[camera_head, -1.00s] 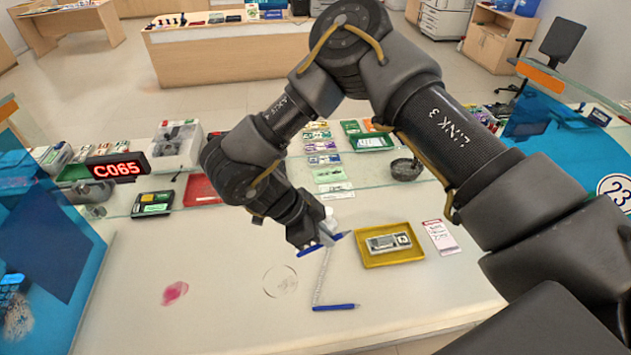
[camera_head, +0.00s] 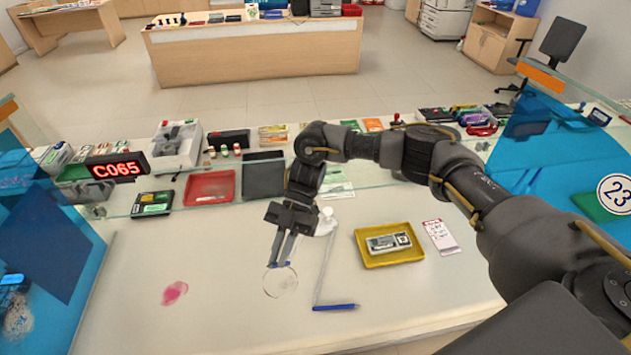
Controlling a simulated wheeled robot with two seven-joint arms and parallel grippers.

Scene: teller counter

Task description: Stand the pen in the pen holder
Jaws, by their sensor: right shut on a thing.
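The blue pen (camera_head: 335,307) lies flat on the pale counter, and a thin coiled cord (camera_head: 322,262) runs from it up to a small white holder (camera_head: 327,214). The holder stands just right of my right gripper and is partly hidden by it. My right gripper (camera_head: 280,265) points down, left of the cord and apart from the pen. My left gripper is out of view.
A yellow tray (camera_head: 364,262) with a small device stands to the right, beside a pink-edged slip (camera_head: 441,237). A pink blot (camera_head: 174,293) marks the counter at left. A glass shelf edge (camera_head: 239,201) runs behind.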

